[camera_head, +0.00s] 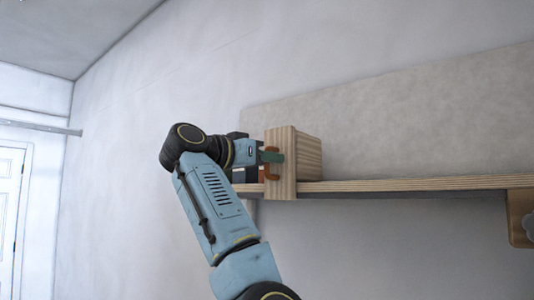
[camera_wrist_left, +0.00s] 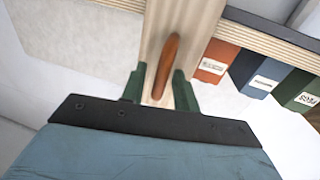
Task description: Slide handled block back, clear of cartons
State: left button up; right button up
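The handled block (camera_head: 308,155) is light striped wood and stands upright on the wall shelf in the head view. In the left wrist view its front face (camera_wrist_left: 185,30) carries an upright orange-brown handle (camera_wrist_left: 166,66). My left gripper (camera_head: 270,157) is at the handle. In the wrist view its green fingers (camera_wrist_left: 160,90) stand on either side of the handle's lower part, with gaps visible, so it is open. Several cartons stand right of the block there: orange (camera_wrist_left: 213,62), blue (camera_wrist_left: 257,74) and green (camera_wrist_left: 300,90). In the head view my gripper partly hides them. My right gripper is out of view.
The plywood shelf (camera_head: 400,185) runs right from the block, and its visible top there is clear. A wooden bracket (camera_head: 521,218) supports it at the far right. A pale wall panel (camera_head: 420,120) stands behind the shelf.

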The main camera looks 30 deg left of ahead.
pick_arm(q)
jog(key=shift+w, duration=0.1)
grip_shut()
jog(key=shift+d, duration=0.1)
dwell(0.3)
